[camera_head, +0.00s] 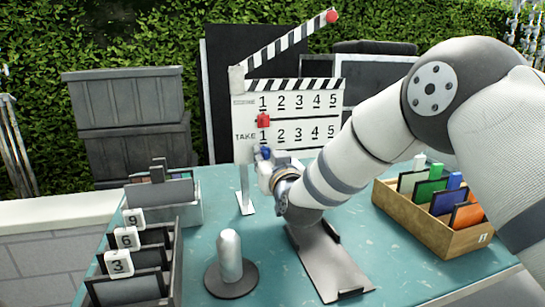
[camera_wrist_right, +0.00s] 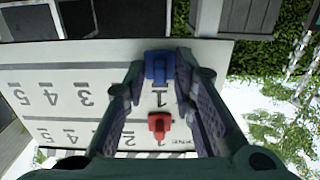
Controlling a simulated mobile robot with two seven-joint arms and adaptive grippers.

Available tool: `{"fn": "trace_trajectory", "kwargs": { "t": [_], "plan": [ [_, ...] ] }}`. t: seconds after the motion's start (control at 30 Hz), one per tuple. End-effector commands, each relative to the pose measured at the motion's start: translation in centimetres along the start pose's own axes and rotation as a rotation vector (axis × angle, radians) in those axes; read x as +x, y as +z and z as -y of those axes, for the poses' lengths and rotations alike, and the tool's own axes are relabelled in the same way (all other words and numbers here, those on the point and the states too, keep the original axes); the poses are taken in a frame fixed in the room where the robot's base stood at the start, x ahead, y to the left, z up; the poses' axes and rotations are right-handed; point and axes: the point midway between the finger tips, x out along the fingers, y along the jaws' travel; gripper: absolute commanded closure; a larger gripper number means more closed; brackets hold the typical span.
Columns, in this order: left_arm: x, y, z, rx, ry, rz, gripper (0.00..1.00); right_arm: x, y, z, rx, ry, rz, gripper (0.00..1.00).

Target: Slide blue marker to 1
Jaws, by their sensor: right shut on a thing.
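The white clapperboard (camera_head: 290,115) stands on the table with a SCENE row above a TAKE row, each numbered 1 to 5. The blue marker (camera_head: 265,152) is just below the TAKE row's 1, at the board's lower left. It also shows in the right wrist view (camera_wrist_right: 159,67), between the fingertips, in line with the 1. The red marker (camera_head: 263,120) is below the SCENE row's 1. My right gripper (camera_head: 265,163) is at the board's lower edge, shut on the blue marker; its fingers (camera_wrist_right: 160,72) show in the wrist view. My left gripper is out of view.
A grey post on a round base (camera_head: 230,255) stands at the front. A box with number tiles (camera_head: 170,285) is at left, and a wooden box of coloured cards (camera_head: 450,236) at right. A flat dark stand (camera_head: 328,265) lies under my right arm.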

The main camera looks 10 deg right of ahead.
Motion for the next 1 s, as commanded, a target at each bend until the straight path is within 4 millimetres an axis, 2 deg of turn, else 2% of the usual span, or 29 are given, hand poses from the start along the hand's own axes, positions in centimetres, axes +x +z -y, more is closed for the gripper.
{"fn": "trace_trajectory", "kwargs": {
  "t": [0.07,0.1,0.6,0.67,0.9,1.0],
  "plan": [
    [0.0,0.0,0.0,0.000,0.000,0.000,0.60,0.0,0.1,0.4,0.000,-0.008,0.001,1.00],
    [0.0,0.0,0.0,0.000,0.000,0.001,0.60,0.0,0.1,0.4,0.000,-0.009,0.002,0.70],
    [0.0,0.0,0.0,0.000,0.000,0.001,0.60,-0.5,0.1,0.3,0.000,-0.007,0.002,0.70],
    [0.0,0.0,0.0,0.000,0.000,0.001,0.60,-1.4,0.1,0.3,-0.001,-0.007,0.003,0.70],
    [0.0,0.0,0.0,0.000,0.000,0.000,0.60,-7.8,0.0,0.2,0.000,-0.006,0.003,0.70],
    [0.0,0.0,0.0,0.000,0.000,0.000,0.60,-10.0,0.0,0.1,-0.001,-0.006,0.003,0.70]
  ]
}}
